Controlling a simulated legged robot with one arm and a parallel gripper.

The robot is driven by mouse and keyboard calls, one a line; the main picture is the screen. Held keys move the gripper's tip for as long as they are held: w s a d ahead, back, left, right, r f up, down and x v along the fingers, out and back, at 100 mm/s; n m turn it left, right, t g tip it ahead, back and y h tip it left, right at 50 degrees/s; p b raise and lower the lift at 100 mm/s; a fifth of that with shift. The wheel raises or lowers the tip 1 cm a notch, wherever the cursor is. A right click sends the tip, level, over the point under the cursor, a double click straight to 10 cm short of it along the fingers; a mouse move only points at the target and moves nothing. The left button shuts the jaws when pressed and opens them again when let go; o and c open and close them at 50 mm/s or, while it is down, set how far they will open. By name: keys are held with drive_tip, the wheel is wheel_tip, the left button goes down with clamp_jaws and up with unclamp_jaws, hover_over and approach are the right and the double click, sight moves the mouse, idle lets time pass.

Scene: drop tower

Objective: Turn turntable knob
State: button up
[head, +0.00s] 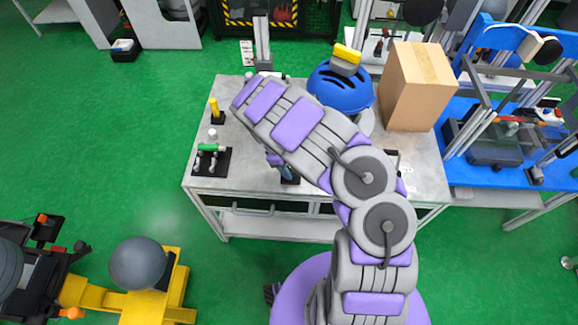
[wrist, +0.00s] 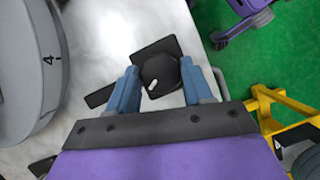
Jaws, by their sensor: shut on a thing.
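A round black knob (wrist: 165,70) with a white pointer mark sits on a black square base plate (wrist: 150,50) on the metal table. My gripper (wrist: 159,72) has its two blue fingers on either side of the knob and is shut on it. The pointer mark faces the lower left in the wrist view. A large grey round disc (wrist: 25,75) with the number 4 on its side stands to the left. In the head view my arm hides the knob, and only a bit of my blue gripper (head: 288,173) shows near the table's front edge.
The metal table (head: 240,180) also holds a green-handled fixture (head: 210,149), a yellow-handled one (head: 215,108), a blue helmet-like dome (head: 338,92) and a cardboard box (head: 415,85). A blue table (head: 465,120) adjoins at the right. Green floor is free at the left.

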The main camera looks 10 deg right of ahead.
drive_tip(key=shift+w+m, duration=0.1)
drive_tip(key=shift+m, duration=0.2)
drive_tip(key=shift+w+m+g+y, duration=0.1)
drive_tip(key=shift+m+g+y, duration=0.2)
drive_tip(key=shift+m, duration=0.6)
drive_tip(key=shift+m+g+y, duration=0.3)
drive_tip(key=shift+m+y, duration=0.2)
drive_tip(key=shift+m, duration=1.1)
drive_tip(key=shift+d, duration=0.1)
drive_tip(key=o, duration=1)
